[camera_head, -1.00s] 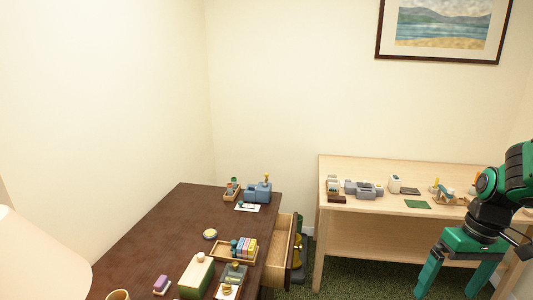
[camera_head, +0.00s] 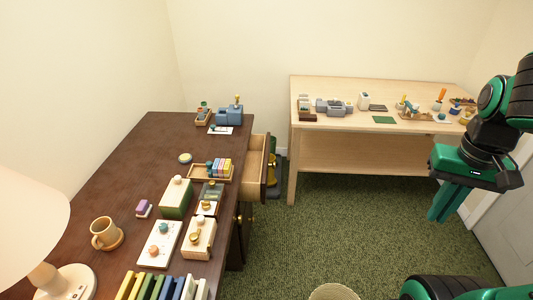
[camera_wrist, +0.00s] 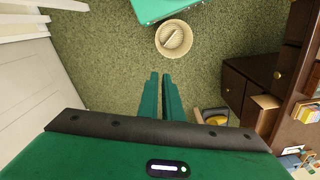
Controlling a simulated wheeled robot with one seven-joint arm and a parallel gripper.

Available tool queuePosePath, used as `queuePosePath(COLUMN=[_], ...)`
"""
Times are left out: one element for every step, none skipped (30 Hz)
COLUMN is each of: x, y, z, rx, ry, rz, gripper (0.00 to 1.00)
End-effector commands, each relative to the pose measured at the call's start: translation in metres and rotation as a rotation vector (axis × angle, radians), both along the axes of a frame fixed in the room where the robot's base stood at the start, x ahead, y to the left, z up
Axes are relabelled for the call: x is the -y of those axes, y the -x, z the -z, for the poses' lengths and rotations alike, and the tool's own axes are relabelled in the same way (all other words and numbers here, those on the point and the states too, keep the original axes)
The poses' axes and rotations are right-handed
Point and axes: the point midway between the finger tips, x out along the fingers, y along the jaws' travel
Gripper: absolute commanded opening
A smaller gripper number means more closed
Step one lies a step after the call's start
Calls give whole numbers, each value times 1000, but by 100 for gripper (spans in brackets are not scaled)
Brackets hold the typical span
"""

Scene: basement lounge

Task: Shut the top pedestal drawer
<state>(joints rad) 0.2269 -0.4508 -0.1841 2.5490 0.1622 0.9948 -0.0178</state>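The top pedestal drawer (camera_head: 257,158) is pulled out from the right side of the dark brown desk (camera_head: 135,165). Its light wood inside shows, and its dark front faces right. In the wrist view, a light wood part that looks like the drawer (camera_wrist: 266,102) is at the right edge, near the dark pedestal doors (camera_wrist: 248,85). My gripper (camera_head: 446,218) is well to the right of the drawer, over the carpet, and touches nothing. Its fingers (camera_wrist: 160,78) look closed together, with only a thin gap and nothing between them.
A light wood table (camera_head: 350,128) with small items stands at the back. A woven basket (camera_head: 333,292) is on the green carpet. A dark and yellow object (camera_head: 273,178) stands behind the drawer. The desk holds a lamp (camera_head: 30,230), a mug (camera_head: 104,234) and boxes.

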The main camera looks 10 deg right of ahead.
Motion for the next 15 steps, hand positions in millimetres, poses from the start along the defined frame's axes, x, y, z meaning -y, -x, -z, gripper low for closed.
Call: queuePosePath(x=[2, 3, 3, 2, 1, -1, -3, -6, -10, -14, -18, -24, -29, -34, -42], y=[-17, -28, -45, -57, -70, -87, -99, -112, -128, -141, -153, -169, -181, -192, -207], z=[4, 6, 10, 13, 17, 21, 25, 30, 36, 40, 45, 52, 58, 63, 71], rx=[5, 12, 26, 36, 47, 62, 75, 87, 105, 119, 132, 150, 165, 180, 198], ry=[13, 21, 32, 39, 43, 49, 50, 52, 51, 50, 47, 40, 36, 27, 16], rz=[-23, -40, -65, -84, -103, -129, -147, -166, -190, -210, -227, -251, -267, -284, -304], gripper=[0, 0, 0, 0, 0, 0, 0, 0, 0, 0, 0, 0, 0, 0, 0])
